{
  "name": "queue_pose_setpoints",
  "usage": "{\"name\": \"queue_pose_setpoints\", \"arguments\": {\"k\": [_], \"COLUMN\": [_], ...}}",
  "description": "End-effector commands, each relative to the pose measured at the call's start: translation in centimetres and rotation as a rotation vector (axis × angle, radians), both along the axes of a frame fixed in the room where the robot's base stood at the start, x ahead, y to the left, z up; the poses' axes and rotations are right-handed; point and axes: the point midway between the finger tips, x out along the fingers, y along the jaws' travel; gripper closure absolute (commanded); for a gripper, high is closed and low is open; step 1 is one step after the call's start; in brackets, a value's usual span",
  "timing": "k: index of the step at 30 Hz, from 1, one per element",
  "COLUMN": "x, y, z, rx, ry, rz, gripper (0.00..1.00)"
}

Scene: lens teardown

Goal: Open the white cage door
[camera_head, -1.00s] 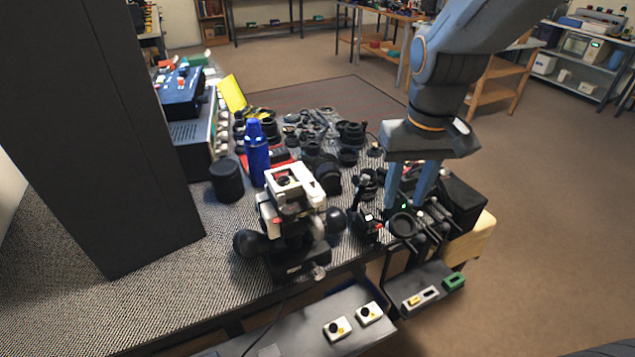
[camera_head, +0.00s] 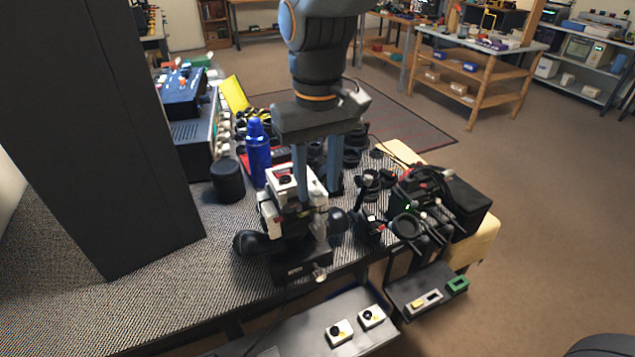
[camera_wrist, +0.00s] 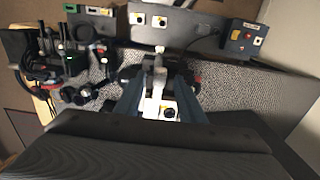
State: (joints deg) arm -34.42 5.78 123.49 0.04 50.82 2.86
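I cannot make out a clear cage door. A white and black device (camera_head: 283,182) with round black knobs stands at the table's front edge. In the wrist view its white part (camera_wrist: 152,107) shows between my fingers, with a paler upright part beyond it. My gripper (camera_head: 318,192) points down over the device's right side, its two blue-grey fingers apart. It also shows open in the wrist view (camera_wrist: 160,88). I cannot tell whether the fingers touch the device. The left finger hides some of the device's top.
A blue bottle (camera_head: 257,152) and a black cylinder (camera_head: 227,181) stand behind and left of the device. Black equipment with cables (camera_head: 430,205) crowds the right. A lower shelf (camera_head: 300,318) holds two small white boxes. Bare table (camera_head: 140,290) lies at left.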

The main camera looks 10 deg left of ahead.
Motion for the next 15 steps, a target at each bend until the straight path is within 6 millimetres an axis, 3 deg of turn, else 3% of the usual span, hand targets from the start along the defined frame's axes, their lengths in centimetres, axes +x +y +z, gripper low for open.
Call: {"name": "queue_pose_setpoints", "arguments": {"k": [5, 13, 15], "x": [-0.01, 0.03, 0.02], "y": [-0.01, -0.01, -0.01], "z": [-1.26, -1.43, -1.43], "rx": [0.000, 0.001, 0.001], "ry": [0.000, -0.002, -0.002], "rz": [0.000, 0.000, 0.000], "gripper": [0.64, 0.64, 0.74]}}
